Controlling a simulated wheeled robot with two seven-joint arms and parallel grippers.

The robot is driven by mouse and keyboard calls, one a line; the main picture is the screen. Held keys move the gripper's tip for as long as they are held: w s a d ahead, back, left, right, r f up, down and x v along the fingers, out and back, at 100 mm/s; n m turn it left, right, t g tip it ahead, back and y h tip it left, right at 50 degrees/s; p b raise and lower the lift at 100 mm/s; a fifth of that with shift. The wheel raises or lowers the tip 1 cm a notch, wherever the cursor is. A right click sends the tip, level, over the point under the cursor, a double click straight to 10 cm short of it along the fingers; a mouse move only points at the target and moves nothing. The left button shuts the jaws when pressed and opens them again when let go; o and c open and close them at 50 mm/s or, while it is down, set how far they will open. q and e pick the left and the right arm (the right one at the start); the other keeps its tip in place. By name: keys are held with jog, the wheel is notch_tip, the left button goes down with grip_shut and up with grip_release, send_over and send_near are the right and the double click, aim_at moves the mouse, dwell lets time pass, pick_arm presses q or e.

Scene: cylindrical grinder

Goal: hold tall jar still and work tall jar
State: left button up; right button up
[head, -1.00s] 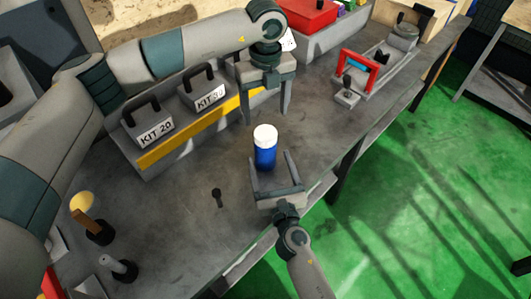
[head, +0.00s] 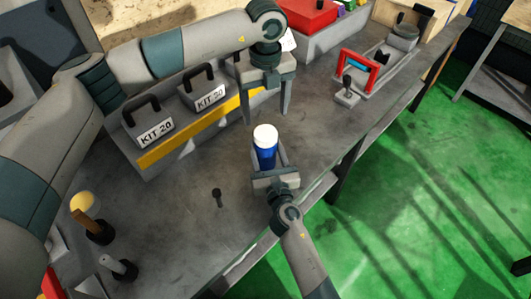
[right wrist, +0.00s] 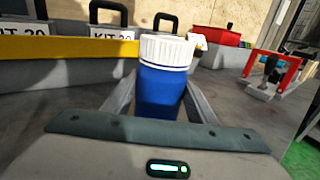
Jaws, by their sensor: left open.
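The tall jar (head: 267,157) is blue with a white lid and stands upright on the grey bench. In the right wrist view the jar (right wrist: 162,88) is straight ahead, its lower part hidden behind my palm. My right gripper (head: 269,152) is low at the bench, its open fingers on either side of the jar; a gap shows at the right finger. My left gripper (head: 266,115) points down, open and empty, a little behind and above the jar, apart from it.
A red-framed fixture (head: 357,68) is at the back right. The bench's front edge is near my right arm.

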grip_shut()
pick_arm(q)
jog(key=shift+m, duration=0.4)
